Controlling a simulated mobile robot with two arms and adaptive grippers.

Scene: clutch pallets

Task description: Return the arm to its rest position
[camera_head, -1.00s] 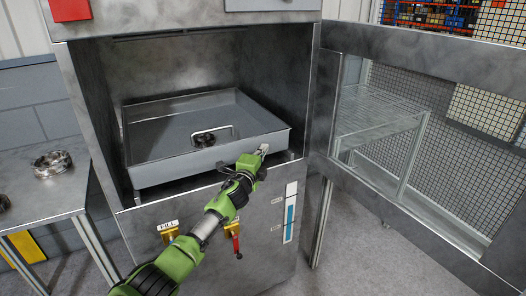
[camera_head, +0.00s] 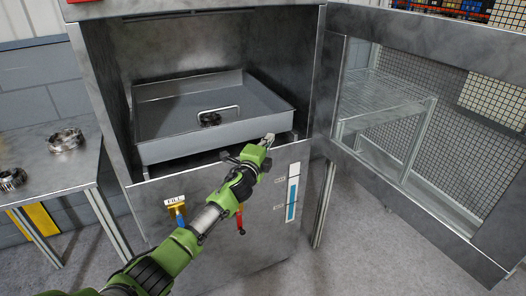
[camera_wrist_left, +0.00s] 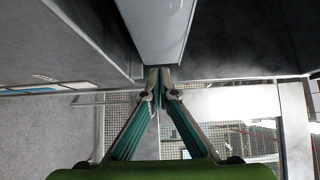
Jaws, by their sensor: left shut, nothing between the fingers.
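My left gripper (camera_head: 268,141) is at the front right corner of a grey metal tray in the head view. In the left wrist view the two fingertips (camera_wrist_left: 160,88) are together and empty, just by the tray's pale wall (camera_wrist_left: 158,30). I cannot tell whether they touch it. The tray (camera_head: 170,150) sits inside an open metal cabinet, with a raised handle on its front and a dark ring-shaped part (camera_head: 209,119) in it. My left arm reaches in from the lower left. My right gripper is not in view.
The cabinet door (camera_head: 340,150) stands wide open on the right. A metal table (camera_head: 50,180) on the left carries two ring parts (camera_head: 65,140). Valves with a FILL label (camera_head: 175,200) and a blue gauge (camera_head: 292,192) are on the cabinet front. Floor at the lower right is clear.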

